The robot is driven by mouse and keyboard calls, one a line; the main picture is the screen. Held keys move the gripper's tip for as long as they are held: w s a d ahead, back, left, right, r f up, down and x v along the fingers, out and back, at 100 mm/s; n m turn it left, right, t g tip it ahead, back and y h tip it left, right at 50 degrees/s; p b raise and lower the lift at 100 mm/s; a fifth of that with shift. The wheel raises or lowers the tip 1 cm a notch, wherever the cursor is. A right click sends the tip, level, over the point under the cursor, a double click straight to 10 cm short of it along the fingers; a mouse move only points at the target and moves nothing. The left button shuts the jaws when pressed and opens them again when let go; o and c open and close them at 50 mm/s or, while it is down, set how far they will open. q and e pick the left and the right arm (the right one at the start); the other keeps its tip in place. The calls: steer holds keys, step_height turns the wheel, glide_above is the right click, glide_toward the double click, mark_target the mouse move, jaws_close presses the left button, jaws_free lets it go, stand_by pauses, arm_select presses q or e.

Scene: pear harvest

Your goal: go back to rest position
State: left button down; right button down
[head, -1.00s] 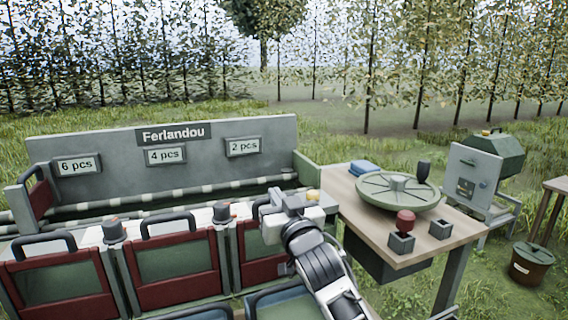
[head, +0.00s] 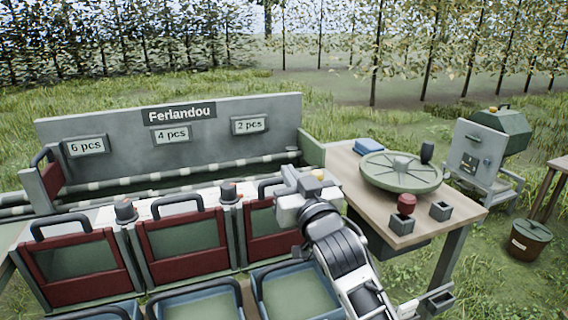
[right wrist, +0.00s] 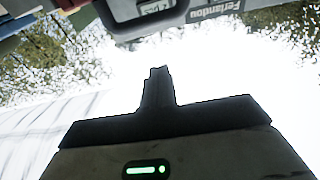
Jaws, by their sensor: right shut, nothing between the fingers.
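My right gripper (head: 287,182) is over the front right of the grey sorting station, near the rightmost red gate (head: 268,228). In the right wrist view its fingers (right wrist: 158,88) are together with nothing between them. The arm runs from the gripper down to the lower right in the head view. My left gripper does not show in either view.
The grey station (head: 105,130) carries signs for 6, 4 and 2 pcs. Blue crates (head: 262,292) stand in front of it. On the right, a wooden table (head: 345,168) holds a round green turntable (head: 400,185), a red knob (head: 406,203) and small grey holders. A bucket (head: 530,240) stands on the grass.

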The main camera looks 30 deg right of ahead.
steer(key=v, duration=0.5)
arm_select(q)
steer(key=p, duration=0.2)
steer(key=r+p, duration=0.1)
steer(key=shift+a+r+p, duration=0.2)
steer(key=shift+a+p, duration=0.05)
steer(key=shift+p, duration=0.1)
arm_select(e)
steer(key=s+a+f+n+g+y, duration=0.1)
steer(key=s+a+f+g+y, duration=0.1)
steer(key=f, duration=0.6)
steer(key=s+a+f+n+g+y, duration=0.1)
steer(key=s+a+f+g+y, duration=0.1)
steer(key=s+a+f+g, duration=0.2)
steer(key=s+a+f+n+g+y, duration=0.2)
steer(key=s+a+f, duration=0.6)
steer(key=s+f, duration=0.3)
steer(key=shift+s+f+g, duration=0.2)
steer(key=shift+f+g, duration=0.2)
steer(key=shift+f, duration=0.55)
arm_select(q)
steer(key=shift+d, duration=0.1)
arm_select(e)
steer(key=shift+d, duration=0.1)
